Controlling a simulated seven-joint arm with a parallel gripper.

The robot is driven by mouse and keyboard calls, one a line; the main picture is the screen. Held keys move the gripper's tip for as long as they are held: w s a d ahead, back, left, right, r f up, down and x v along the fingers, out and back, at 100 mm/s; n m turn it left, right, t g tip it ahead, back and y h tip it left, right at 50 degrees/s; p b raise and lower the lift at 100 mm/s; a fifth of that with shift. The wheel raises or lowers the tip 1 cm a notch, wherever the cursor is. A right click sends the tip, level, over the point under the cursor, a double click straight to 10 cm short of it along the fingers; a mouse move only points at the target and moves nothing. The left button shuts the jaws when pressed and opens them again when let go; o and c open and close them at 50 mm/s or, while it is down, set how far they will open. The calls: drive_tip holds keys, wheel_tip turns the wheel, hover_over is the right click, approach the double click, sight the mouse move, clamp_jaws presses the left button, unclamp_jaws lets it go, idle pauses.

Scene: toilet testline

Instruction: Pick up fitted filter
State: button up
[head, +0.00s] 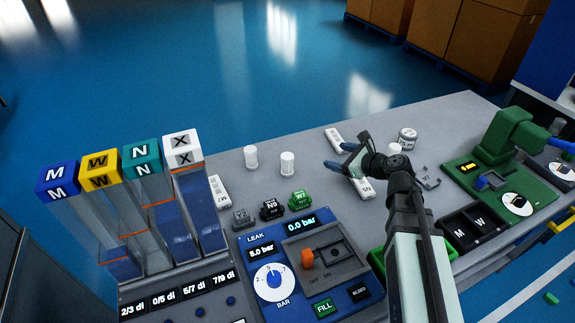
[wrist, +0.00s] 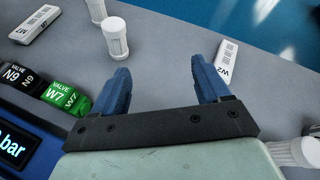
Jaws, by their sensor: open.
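Several white ribbed cylinders that look like filters stand on the grey bench. Two, a left one (head: 250,157) and a right one (head: 287,163), stand upright left of my gripper (head: 341,157). A third (head: 395,149) is partly hidden behind my wrist. I cannot tell which is the fitted filter. In the wrist view one white cylinder (wrist: 116,38) stands left of and beyond my open fingers (wrist: 160,68), and another white ribbed part (wrist: 297,152) shows at lower right. The gap between the blue fingers shows only bare bench. My gripper is open, empty and touches no cylinder.
White labelled blocks lie at left (head: 219,191) and near my gripper (head: 334,139). Valve blocks, including a green one (head: 300,200), sit behind the blue leak panel (head: 262,250). Clear tubes with coloured cubes (head: 101,170) rise at left. A green machine (head: 505,140) stands right.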

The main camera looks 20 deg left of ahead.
sight(292, 162)
drive_tip(key=s+a+f+m, duration=0.2)
drive_tip(key=s+a+m, duration=0.1)
drive_tip(key=s+a, duration=0.25)
drive_tip(key=shift+g+y, duration=0.3)
drive_tip(key=x, duration=0.6)
drive_tip(key=shift+w+a+f, duration=0.1)
drive_tip(key=shift+a+f, duration=0.1)
drive_tip(key=shift+s+x, duration=0.1)
drive_tip(key=shift+x, duration=1.5)
drive_tip(key=shift+s+x, duration=0.15)
drive_tip(key=shift+x, duration=1.5)
drive_tip(key=shift+r, duration=0.1)
drive_tip(key=shift+c, duration=0.4)
drive_tip(key=c, duration=1)
drive_tip(key=shift+r, duration=0.1)
